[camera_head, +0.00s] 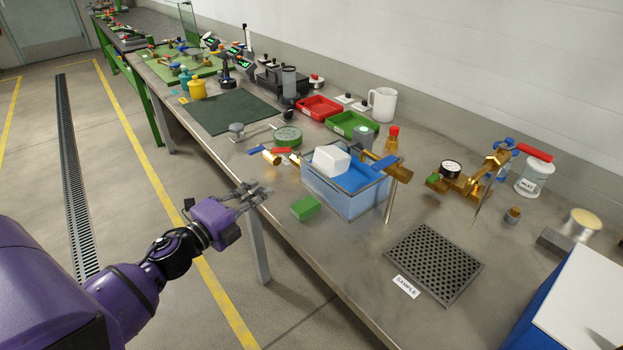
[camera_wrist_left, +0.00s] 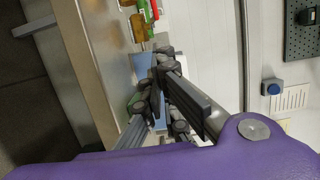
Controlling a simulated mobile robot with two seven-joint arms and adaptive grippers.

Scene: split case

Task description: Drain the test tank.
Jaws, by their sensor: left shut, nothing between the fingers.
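The test tank looks like a clear-walled blue tank (camera_head: 343,196) standing on the bench right of the picture's middle. A white block (camera_head: 331,160) sits at its top. A brass valve (camera_head: 398,172) with a blue handle (camera_head: 384,163) is at the tank's right side, and a thin rod or tube hangs below it. My left gripper (camera_head: 262,190) is shut and empty by the bench's front edge, left of the tank and apart from it. Its dark fingers (camera_wrist_left: 163,62) fill the middle of the left wrist view and hide part of a blue surface. My right gripper is not in view.
A green block (camera_head: 305,208) lies between my left gripper and the tank. Brass fittings with red and blue handles (camera_head: 275,154) lie behind. A perforated black plate (camera_head: 434,262) labelled SAMPLE is at right. A brass assembly with a gauge (camera_head: 450,169) stands farther right.

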